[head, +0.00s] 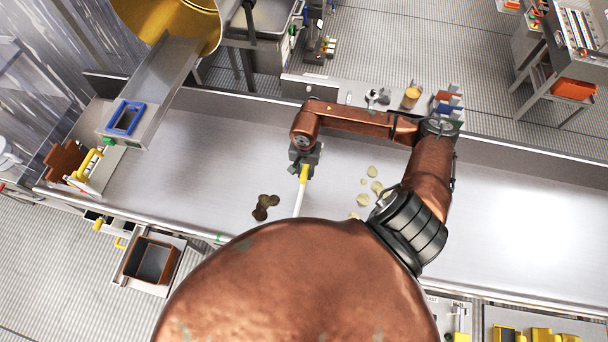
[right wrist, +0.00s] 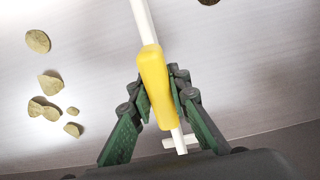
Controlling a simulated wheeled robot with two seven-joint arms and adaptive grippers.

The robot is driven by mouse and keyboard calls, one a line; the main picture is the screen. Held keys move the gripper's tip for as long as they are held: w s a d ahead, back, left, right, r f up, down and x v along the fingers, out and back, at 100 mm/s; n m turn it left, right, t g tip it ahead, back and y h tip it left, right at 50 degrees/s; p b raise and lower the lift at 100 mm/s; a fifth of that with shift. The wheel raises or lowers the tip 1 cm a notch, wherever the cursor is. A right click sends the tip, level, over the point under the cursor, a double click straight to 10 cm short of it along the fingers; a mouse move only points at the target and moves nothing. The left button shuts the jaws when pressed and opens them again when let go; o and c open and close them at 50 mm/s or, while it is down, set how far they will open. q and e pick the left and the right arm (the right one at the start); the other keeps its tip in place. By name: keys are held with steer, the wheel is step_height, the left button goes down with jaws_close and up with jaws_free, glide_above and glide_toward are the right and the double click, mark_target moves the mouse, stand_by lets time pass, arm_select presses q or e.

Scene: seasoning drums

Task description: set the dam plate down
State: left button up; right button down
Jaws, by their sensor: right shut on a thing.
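The dam plate shows in the head view as a thin white strip (head: 299,198) with a yellow grip (head: 304,173). My right gripper (head: 304,163) is shut on the yellow grip, over the metal trough (head: 205,150). In the right wrist view the green-padded fingers sit on both sides of the yellow grip (right wrist: 154,80), and the white plate (right wrist: 145,22) runs beyond it at both ends. Seen from above, the plate lies between pale chips (head: 376,188) on its right and dark brown chips (head: 264,205) on its left. I cannot tell whether its lower edge touches the trough. My left gripper is out of view.
A chute with a blue frame (head: 126,118) hangs over the trough's left end, below a golden drum (head: 175,20). A rack with yellow handles (head: 88,163) stands at the far left. The trough's right part (head: 530,215) is bare. Small items and an orange cup (head: 411,97) stand behind the trough.

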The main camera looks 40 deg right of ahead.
steer(key=f, duration=0.1)
steer(key=f+p, duration=0.1)
steer(key=f, duration=0.1)
steer(key=shift+w+f+p, duration=0.25)
steer(key=shift+p, duration=0.15)
steer(key=shift+f, duration=0.2)
steer(key=c, duration=1.8)
jaws_free()
steer(key=shift+s, duration=0.1)
